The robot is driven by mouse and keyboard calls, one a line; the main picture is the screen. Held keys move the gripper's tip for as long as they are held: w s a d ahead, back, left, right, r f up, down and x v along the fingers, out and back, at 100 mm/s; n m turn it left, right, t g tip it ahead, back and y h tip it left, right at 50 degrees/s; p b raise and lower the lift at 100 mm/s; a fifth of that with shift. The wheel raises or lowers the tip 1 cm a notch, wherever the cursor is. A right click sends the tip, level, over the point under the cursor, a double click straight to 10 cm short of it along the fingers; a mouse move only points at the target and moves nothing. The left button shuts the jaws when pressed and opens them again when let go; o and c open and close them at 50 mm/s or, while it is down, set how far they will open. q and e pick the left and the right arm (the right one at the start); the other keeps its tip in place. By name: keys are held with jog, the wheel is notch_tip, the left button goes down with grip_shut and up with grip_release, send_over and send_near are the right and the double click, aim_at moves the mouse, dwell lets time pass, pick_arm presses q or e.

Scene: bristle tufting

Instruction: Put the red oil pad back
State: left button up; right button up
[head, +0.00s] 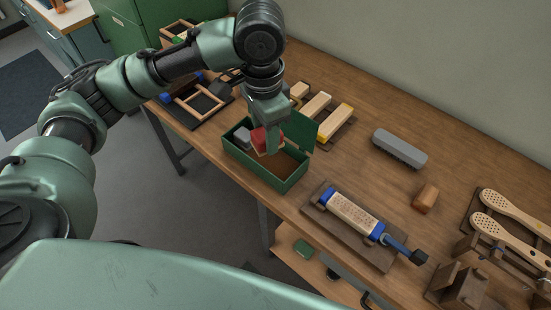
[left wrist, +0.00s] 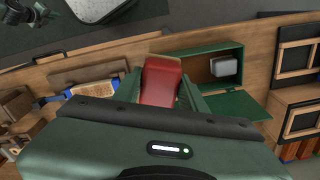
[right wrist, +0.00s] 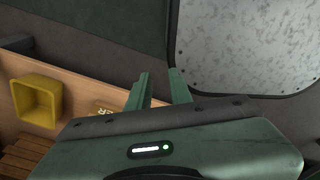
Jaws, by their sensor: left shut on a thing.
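The red oil pad (head: 262,138) has a red top and a tan underside. My left gripper (head: 267,142) is shut on it and holds it over the open green box (head: 256,173). In the left wrist view the red pad (left wrist: 160,84) sits between the two fingers, beside the box (left wrist: 237,54). A grey pad (head: 242,138) lies in the left part of the box; the brown right part looks empty. I cannot tell whether the red pad touches the box. My right gripper (right wrist: 160,88) is open and empty, away from the bench.
The box lid (head: 300,129) stands open at the back. Wooden blocks (head: 316,106) lie behind it. A blue-ended clamp fixture (head: 352,216) holds a perforated brush block to the right. A grey eraser-like block (head: 399,149) and an orange-brown block (head: 426,198) lie farther right.

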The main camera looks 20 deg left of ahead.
aim_at(285, 171)
pick_arm(q)
jog(key=w+d+m+b, duration=0.2)
jog(key=w+m+b, duration=0.2)
jog(key=w+m, duration=0.7)
jog(key=s+f+m, duration=0.1)
jog(key=f, duration=0.5)
jog(key=s+f+m, duration=0.1)
jog(key=f, duration=0.6)
jog(key=s+f, duration=0.1)
jog(key=f, duration=0.6)
jog(key=shift+s+f+m, duration=0.15)
jog(key=shift+m, duration=0.25)
jog(key=shift+f, duration=0.1)
jog(key=o, duration=0.9)
notch_tip(285, 171, up, 12)
jog(key=shift+r+b, duration=0.15)
jog(key=shift+b, duration=0.15)
